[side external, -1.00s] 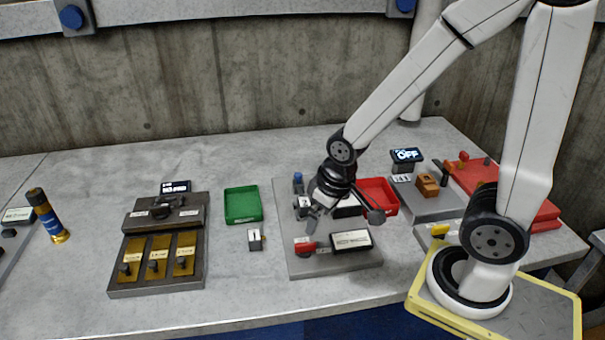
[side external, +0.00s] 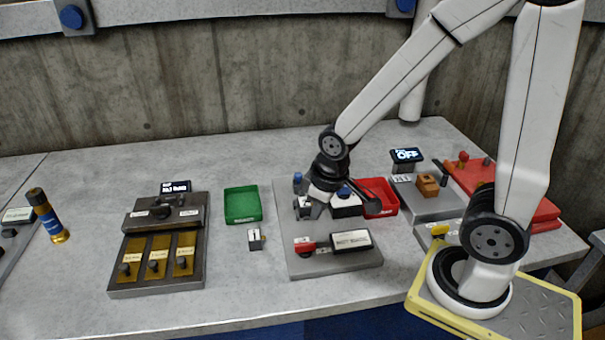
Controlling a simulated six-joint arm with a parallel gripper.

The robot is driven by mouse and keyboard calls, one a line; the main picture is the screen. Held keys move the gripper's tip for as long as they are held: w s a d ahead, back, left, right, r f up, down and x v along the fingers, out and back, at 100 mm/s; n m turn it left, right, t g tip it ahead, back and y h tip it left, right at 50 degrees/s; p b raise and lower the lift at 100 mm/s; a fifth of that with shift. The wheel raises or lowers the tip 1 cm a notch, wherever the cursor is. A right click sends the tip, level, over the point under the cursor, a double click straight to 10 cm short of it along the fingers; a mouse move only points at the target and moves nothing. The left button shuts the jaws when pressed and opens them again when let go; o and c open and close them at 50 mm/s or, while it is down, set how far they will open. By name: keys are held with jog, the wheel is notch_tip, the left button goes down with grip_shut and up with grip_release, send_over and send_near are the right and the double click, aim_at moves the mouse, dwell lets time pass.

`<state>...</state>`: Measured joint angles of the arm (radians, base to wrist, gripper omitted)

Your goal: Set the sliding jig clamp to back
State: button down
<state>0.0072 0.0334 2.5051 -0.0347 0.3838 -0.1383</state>
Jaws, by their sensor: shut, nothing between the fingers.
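A grey jig plate (side external: 296,268) lies on the table in the side external view. At its front is a red slider piece (side external: 305,245) beside a dark block with a white label (side external: 352,240). A blue knob (side external: 298,180) stands at its back left. Which of these parts is the sliding jig clamp I cannot tell for sure. My gripper (side external: 309,211) is shut and empty, pointing down low over the plate's left side, between the blue knob and the red piece. A white and black block with a blue top (side external: 346,200) sits just right of it, partly hidden by my wrist.
A red tray (side external: 386,190) is close on the right, with a grey unit whose display reads OFF (side external: 407,155) behind it. A green tray (side external: 243,218) and a small white-faced switch (side external: 255,239) lie to the left. A dark panel with brass plates (side external: 158,280) stands farther left.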

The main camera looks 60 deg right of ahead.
jog(key=w+d+r+n+h, duration=0.1)
jog(key=w+d+n, duration=0.3)
jog(key=w+n, duration=0.3)
jog(key=w+d+r+n+g+h, duration=0.1)
jog(key=w+d+n+h, duration=0.1)
jog(key=w+d+n, duration=0.2)
jog(key=shift+w+d+r+n, duration=0.3)
jog(key=shift+w+n, duration=1.45)
jog(key=shift+n, duration=2.65)
jog(key=shift+f, duration=0.1)
send_near(296, 185)
jog(key=shift+g, duration=0.3)
jog(key=a+f, duration=0.1)
jog(key=f, duration=0.1)
jog(key=a+f, duration=0.1)
jog(key=f, duration=0.1)
jog(key=shift+s+a+f, duration=0.1)
jog(key=shift+s+a, duration=0.25)
jog(key=d, duration=0.1)
jog(key=w+d, duration=0.1)
jog(key=shift+d+f, duration=0.2)
jog(key=shift+d, duration=0.15)
jog(key=shift+w+d+f, duration=0.1)
jog(key=shift+w+d, duration=0.05)
jog(key=shift+d, duration=0.35)
jog(key=shift+w+d, duration=0.1)
